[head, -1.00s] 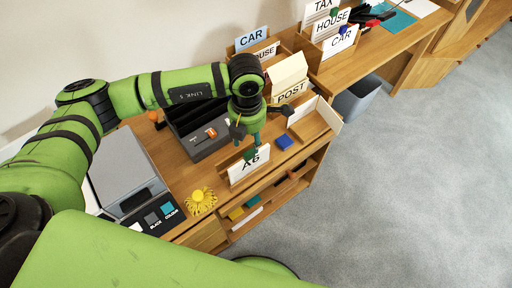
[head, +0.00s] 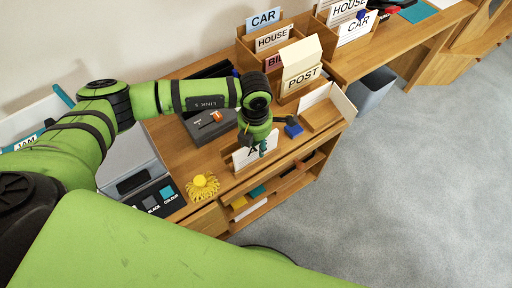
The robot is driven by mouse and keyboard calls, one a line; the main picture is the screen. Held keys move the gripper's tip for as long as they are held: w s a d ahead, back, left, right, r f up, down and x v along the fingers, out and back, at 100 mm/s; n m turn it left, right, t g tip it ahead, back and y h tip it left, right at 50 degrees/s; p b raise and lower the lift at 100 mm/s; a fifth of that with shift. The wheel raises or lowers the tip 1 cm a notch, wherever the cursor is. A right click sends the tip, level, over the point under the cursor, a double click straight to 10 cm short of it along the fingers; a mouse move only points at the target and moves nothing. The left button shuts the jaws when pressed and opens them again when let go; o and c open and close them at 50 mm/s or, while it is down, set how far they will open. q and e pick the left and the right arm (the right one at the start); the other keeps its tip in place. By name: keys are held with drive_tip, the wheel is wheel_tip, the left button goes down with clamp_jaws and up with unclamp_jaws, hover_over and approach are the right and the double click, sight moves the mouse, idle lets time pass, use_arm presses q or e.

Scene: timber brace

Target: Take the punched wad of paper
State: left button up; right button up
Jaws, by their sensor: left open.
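My left gripper (head: 265,136) hangs over the front of the wooden desk, with its jaws apart and nothing seen between them. It is just above the white A6 card (head: 243,157) and hides part of it. White paper (head: 315,98) stands in the low wooden tray (head: 322,116) to the right of the gripper. I cannot tell whether this is the punched wad, as no holes show. A small blue block (head: 293,129) lies just right of the gripper. My right gripper is not in view.
A grey device with an orange part (head: 214,116) lies left of the gripper. A yellow tasselled thing (head: 202,186) and a grey machine (head: 130,165) are further left. The POST box (head: 301,75) and card holders stand behind. A grey bin (head: 373,90) stands right of the desk.

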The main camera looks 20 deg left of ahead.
use_arm(q)
drive_tip(key=shift+f, duration=1.25)
clamp_jaws()
drive_tip(key=shift+w+r, duration=0.1)
drive_tip(key=shift+r, duration=0.05)
